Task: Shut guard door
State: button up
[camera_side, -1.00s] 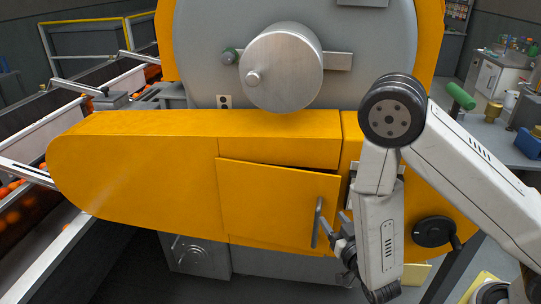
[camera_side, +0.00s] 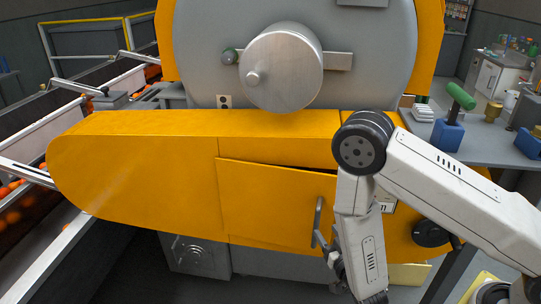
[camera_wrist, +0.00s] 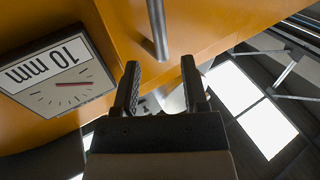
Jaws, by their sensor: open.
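The guard door (camera_side: 265,200) is a yellow panel hinged on the left in the front of the yellow housing. It stands slightly ajar, with a dark gap along its top right edge. Its grey bar handle (camera_side: 318,218) is near the right edge and also shows in the wrist view (camera_wrist: 157,30). My gripper (camera_side: 323,242) is at the handle's lower end, partly hidden by my wrist. In the wrist view my gripper (camera_wrist: 160,64) has its fingers spread, with the handle's end between or just beyond the tips; contact cannot be told.
A gauge marked "10 mm" (camera_wrist: 58,73) is close on the left in the wrist view. A black handwheel (camera_side: 431,233) sits right of my arm. A conveyor with oranges (camera_side: 18,200) runs at the left. The space in front of the housing is free.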

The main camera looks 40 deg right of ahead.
aim_at(319, 220)
jog(key=shift+x, duration=3.2)
grip_shut()
